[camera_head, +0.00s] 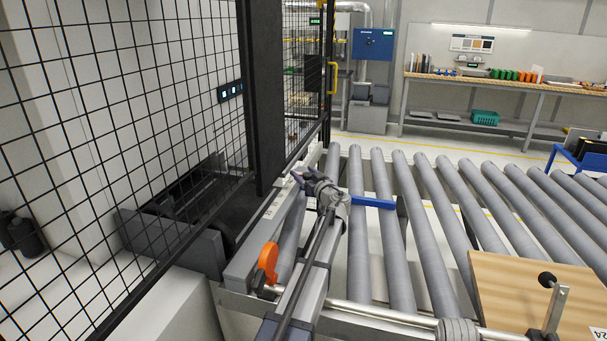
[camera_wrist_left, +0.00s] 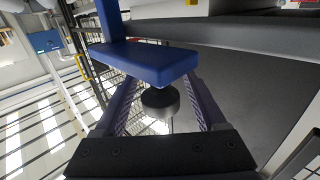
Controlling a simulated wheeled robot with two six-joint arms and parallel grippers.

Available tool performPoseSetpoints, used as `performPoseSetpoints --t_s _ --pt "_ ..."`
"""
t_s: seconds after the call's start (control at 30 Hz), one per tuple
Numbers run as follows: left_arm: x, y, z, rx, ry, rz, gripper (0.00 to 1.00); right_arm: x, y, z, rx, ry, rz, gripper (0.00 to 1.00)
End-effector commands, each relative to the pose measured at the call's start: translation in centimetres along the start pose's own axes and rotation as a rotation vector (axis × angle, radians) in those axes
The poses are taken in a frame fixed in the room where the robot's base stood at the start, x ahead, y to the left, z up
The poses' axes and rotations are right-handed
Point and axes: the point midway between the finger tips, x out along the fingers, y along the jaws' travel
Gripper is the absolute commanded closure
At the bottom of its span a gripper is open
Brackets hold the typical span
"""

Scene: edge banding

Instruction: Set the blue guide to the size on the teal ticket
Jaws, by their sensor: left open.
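The blue guide (camera_head: 373,202) reaches out over the grey rollers from the rail at the left side of the conveyor. In the left wrist view the blue guide (camera_wrist_left: 150,62) is large and lies just beyond my fingers. A dark round knob (camera_wrist_left: 160,100) sits beneath it, between the two fingers with space on both sides. My left gripper (camera_head: 308,180) is open at the guide's rail end; its fingers (camera_wrist_left: 160,88) also show in the left wrist view. A pale scale (camera_head: 275,202) runs along the rail, too small to read. I cannot make out a teal ticket. My right gripper is out of view.
An orange lever (camera_head: 267,262) stands on the near end of the rail. A wooden panel (camera_head: 530,290) lies on the rollers at the lower right. A black mesh fence (camera_head: 110,110) and a dark post (camera_head: 262,100) bound the left side. The middle rollers are clear.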

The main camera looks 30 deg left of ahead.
Motion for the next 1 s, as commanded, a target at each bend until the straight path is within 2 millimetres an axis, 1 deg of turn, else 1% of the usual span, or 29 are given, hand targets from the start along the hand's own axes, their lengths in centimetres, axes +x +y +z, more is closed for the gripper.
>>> performPoseSetpoints --t_s 0.07,0.27,0.37,0.9,0.93,1.0 --pt "0.42 -0.02 0.00 0.000 0.000 -0.001 0.27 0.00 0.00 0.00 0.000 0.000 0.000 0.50" --pt "0.38 -0.06 0.00 0.000 0.000 0.000 0.27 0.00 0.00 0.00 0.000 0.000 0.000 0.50" --pt "0.37 -0.05 0.00 0.000 0.000 0.000 0.37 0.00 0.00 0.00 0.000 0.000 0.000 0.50" --pt "0.35 -0.04 0.00 0.000 0.000 0.000 0.98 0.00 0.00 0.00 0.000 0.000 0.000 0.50" --pt "0.35 -0.04 0.00 0.000 0.000 0.000 1.00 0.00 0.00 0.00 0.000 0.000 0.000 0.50" --pt "0.35 -0.04 0.00 0.000 0.000 0.000 1.00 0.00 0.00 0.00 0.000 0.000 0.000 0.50"
